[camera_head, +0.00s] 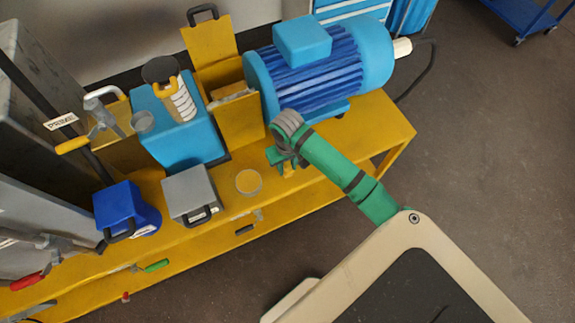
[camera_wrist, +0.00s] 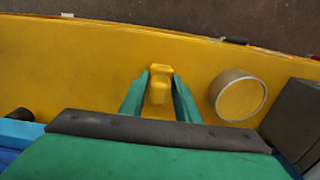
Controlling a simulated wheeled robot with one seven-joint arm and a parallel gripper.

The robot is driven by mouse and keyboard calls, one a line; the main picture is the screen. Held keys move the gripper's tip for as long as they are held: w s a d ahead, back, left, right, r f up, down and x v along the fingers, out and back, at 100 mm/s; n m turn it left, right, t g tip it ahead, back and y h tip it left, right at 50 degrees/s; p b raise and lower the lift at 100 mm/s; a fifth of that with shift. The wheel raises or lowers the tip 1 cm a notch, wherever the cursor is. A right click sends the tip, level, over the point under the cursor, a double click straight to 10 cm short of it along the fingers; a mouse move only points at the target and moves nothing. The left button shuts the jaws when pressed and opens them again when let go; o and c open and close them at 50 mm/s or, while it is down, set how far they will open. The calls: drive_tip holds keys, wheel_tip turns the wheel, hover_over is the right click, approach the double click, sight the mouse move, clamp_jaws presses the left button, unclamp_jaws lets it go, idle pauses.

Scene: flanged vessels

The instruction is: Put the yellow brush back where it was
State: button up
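A small yellow block-like piece, which I take to be the yellow brush (camera_wrist: 159,90), sits between my fingers in the wrist view. Its bristles are not visible. My gripper (camera_wrist: 160,82) has a green finger on each side of it, with no clear gap at the tips. In the head view, my gripper (camera_head: 287,158) is low over the front of the yellow bench (camera_head: 352,143), just in front of the blue motor. A bit of yellow shows under the fingers there, too small to separate from the bench. I cannot tell whether the piece touches the bench top.
A round tin (camera_head: 248,182) with a yellow top stands left of my gripper, also in the wrist view (camera_wrist: 240,96). The grey box (camera_head: 188,190) is beyond it. The blue motor (camera_head: 318,67) stands behind. Bench top right of my gripper is clear.

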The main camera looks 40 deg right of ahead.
sight(288, 164)
drive_tip(key=shift+o, duration=1.2)
drive_tip(key=shift+s, duration=0.1)
wheel_tip(288, 164, up, 11)
drive_tip(key=shift+d+r, duration=0.1)
drive_tip(key=shift+d, duration=0.05)
drive_tip(key=shift+r, duration=0.3)
drive_tip(key=shift+a+r, duration=0.25)
drive_tip(key=shift+d, duration=0.1)
